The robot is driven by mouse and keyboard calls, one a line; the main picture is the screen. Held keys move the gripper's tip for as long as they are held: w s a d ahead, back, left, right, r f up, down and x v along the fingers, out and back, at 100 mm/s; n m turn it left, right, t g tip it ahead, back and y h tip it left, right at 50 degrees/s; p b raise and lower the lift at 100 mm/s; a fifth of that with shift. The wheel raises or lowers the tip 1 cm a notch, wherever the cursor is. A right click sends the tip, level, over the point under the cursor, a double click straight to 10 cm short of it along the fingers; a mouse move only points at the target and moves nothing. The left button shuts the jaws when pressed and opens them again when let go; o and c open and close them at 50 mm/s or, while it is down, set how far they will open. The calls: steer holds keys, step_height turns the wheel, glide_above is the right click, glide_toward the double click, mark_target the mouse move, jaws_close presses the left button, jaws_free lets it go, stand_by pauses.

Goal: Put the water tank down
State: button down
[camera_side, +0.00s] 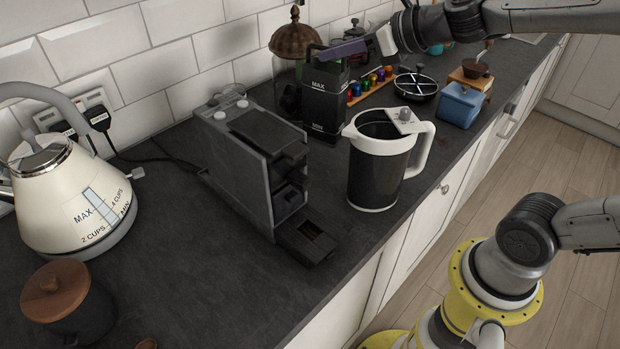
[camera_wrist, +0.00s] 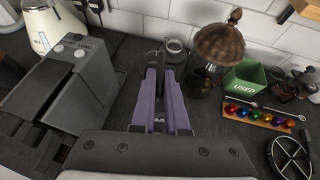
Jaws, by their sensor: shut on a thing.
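The water tank (camera_side: 325,104) is a tall, dark, see-through box marked MAX and MIN. My gripper (camera_side: 343,50) has purple fingers and is shut on the top of the tank, coming in from the right. In the wrist view the fingers of my gripper (camera_wrist: 165,104) close on a dark narrow part between them; most of the tank is hidden there. The tank's base is at or just above the worktop (camera_side: 185,270); I cannot tell if it touches.
A white-handled jug (camera_side: 374,172) stands right of the tank. A domed jar (camera_side: 296,40) is behind it. A rack of coloured capsules (camera_side: 370,84), a round black wire-topped dish (camera_side: 416,86) and a blue box (camera_side: 460,104) lie beyond. A cream kettle (camera_side: 62,190) is at left.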

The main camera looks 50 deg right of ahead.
mark_target(325, 96)
steer(key=s+a+r+n+y, duration=0.2)
steer(key=a+r, duration=0.2)
steer(key=a, duration=0.2)
step_height(325, 96, down, 10)
steer(key=shift+g, duration=0.4)
stand_by(0.5)
steer(key=shift+f, duration=0.15)
steer(key=c, duration=0.9)
jaws_free()
steer(key=shift+f, duration=0.1)
